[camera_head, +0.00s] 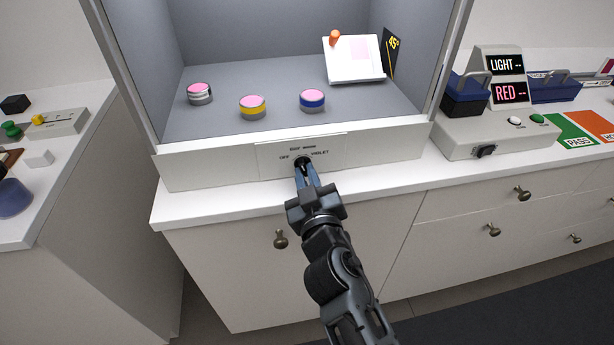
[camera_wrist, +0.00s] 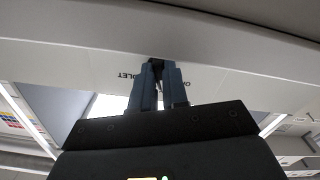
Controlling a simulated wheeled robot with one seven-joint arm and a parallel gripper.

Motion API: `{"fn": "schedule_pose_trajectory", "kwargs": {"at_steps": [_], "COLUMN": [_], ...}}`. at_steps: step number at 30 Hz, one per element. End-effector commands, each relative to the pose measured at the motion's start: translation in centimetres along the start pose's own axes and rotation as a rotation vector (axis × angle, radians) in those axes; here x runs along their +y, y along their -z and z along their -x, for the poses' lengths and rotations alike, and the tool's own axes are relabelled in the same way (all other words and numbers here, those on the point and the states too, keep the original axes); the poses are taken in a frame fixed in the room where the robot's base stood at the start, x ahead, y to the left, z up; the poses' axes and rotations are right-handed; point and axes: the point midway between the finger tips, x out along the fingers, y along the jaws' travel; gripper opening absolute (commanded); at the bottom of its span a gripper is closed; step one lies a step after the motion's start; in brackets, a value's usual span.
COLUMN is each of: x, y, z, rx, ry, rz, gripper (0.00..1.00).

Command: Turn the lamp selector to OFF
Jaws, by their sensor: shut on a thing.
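The lamp selector (camera_head: 303,162) is a small dark knob on the white front panel (camera_head: 215,166) of the grey viewing booth. The label OFF is printed to its left, a label above it is too small to read surely, and VIOLET is to its right. My gripper (camera_head: 305,172) reaches up to the panel and is shut on the selector. In the wrist view my gripper (camera_wrist: 158,80) has its blue-grey fingers around the dark selector (camera_wrist: 156,66), with the labels upside down. The fingers mostly hide the knob, so I cannot tell where it points.
Inside the booth stand several pink-topped jars, with silver (camera_head: 200,94), yellow (camera_head: 252,107) and blue (camera_head: 313,100) bands, and a tilted white stand (camera_head: 354,60). A grey instrument (camera_head: 490,130) with LIGHT and RED displays is at right. Drawer knobs (camera_head: 281,239) stick out below the counter.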

Motion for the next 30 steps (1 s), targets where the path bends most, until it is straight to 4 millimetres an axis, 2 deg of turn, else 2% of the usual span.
{"fn": "schedule_pose_trajectory", "kwargs": {"at_steps": [17, 30], "x": [-0.02, 0.19], "y": [-0.04, -0.02], "z": [0.02, 0.02], "rx": [0.0, -0.001], "ry": [0.001, 0.0], "rz": [0.064, 0.391], "gripper": [0.0, 0.0]}}
